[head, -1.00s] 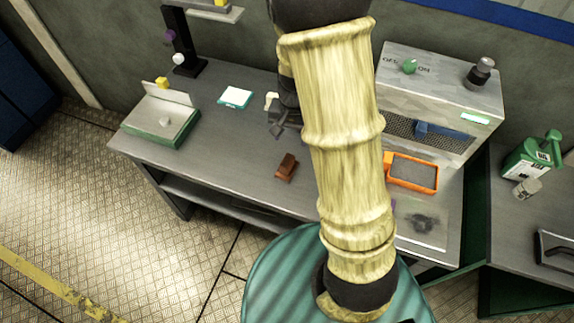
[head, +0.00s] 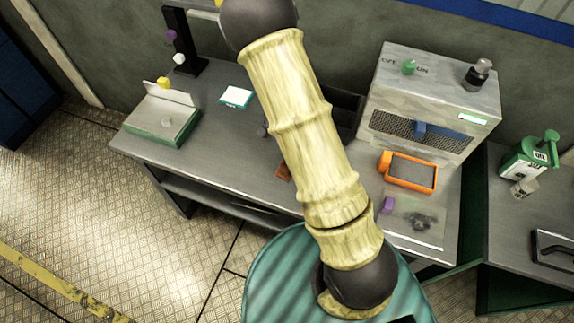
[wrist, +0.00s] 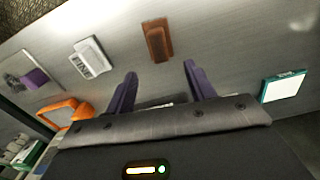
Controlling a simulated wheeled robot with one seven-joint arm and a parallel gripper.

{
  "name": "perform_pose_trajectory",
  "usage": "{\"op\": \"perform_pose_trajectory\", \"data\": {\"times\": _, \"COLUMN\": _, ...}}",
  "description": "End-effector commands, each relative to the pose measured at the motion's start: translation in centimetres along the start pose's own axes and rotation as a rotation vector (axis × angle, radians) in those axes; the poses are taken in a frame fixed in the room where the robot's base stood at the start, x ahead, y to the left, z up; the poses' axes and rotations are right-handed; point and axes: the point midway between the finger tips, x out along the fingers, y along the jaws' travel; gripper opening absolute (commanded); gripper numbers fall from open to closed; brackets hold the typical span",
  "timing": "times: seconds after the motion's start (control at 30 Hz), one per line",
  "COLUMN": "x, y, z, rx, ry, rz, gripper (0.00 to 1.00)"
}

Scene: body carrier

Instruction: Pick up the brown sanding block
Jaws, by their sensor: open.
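The brown sanding block (wrist: 157,40) lies on the grey bench top, seen in the wrist view just beyond my fingertips and roughly in line with the gap between them. In the head view only a small part of the block (head: 283,172) shows at the left edge of my arm; the rest is hidden. My gripper (wrist: 160,70) has its two purple fingers spread apart with nothing between them. The block is apart from both fingers. In the head view my gripper is mostly hidden behind my arm.
A pale block (wrist: 90,58) lies left of the brown one in the wrist view. A purple piece (head: 388,204) and an orange-framed tray (head: 437,178) lie right of my arm. A teal-edged white pad (head: 236,97) and a green-based box (head: 160,122) are at left.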

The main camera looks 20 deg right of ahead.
Motion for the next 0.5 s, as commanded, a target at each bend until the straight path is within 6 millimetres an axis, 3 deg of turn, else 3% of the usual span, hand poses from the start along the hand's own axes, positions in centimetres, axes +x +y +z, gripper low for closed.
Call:
{"op": "perform_pose_trajectory", "data": {"times": 0.3, "x": 5.3, "y": 0.2, "z": 0.0, "rx": 0.003, "ry": -0.003, "rz": 0.002, "gripper": 0.55}}
{"op": "perform_pose_trajectory", "data": {"times": 0.5, "x": 7.7, "y": 0.0, "z": 0.0, "rx": -0.001, "ry": 0.0, "rz": 0.0, "gripper": 0.55}}
